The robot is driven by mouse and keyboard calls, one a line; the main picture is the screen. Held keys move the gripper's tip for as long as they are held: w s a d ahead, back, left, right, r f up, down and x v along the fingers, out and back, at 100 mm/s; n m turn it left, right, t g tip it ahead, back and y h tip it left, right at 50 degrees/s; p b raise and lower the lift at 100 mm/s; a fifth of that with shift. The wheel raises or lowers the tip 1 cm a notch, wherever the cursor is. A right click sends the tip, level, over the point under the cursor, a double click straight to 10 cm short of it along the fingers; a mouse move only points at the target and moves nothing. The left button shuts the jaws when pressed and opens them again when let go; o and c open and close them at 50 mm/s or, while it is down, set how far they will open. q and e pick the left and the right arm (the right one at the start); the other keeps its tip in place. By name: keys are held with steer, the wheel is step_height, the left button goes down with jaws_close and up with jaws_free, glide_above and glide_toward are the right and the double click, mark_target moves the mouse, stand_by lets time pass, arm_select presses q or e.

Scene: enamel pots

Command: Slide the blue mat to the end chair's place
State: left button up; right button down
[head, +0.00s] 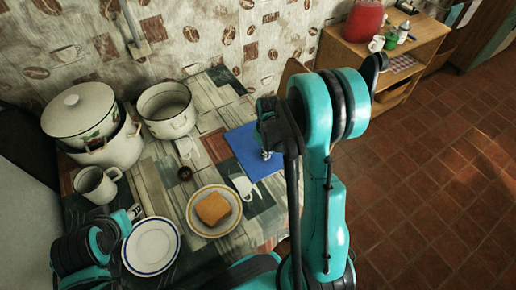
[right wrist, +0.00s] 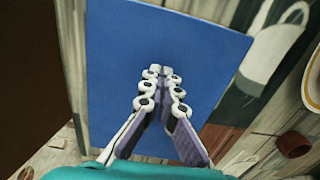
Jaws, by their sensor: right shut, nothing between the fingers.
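The blue mat (head: 240,143) lies flat near the right end of the table (head: 187,200). It fills the middle of the right wrist view (right wrist: 205,45). My right gripper (head: 267,153) is over the mat's right part. In the right wrist view its fingertips (right wrist: 163,84) meet over the blue surface with nothing between them; whether they press on the mat I cannot tell. The arm hides the mat's right side in the head view. A brown chair back (head: 292,74) shows at the table's far right end. My left arm is at the lower left; its fingers are not clear.
A plate with bread (head: 213,208), an empty white plate (head: 151,246), a mug (head: 97,184), an open pot (head: 167,109) and a lidded pot (head: 105,145) stand left of the mat. A small brown cup (head: 185,173) is nearer. A wooden cabinet (head: 345,55) stands beyond.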

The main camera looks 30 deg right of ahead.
mark_target(255, 144)
steer(key=shift+f, duration=0.35)
steer(key=shift+w+a+r, duration=0.15)
steer(key=shift+w, duration=1.9)
steer(key=shift+w+a+b, duration=0.1)
steer(key=shift+w+b, duration=0.4)
steer(key=shift+w, duration=1.45)
step_height(255, 144, up, 7)
steer(key=p, duration=0.4)
steer(key=shift+p, duration=0.35)
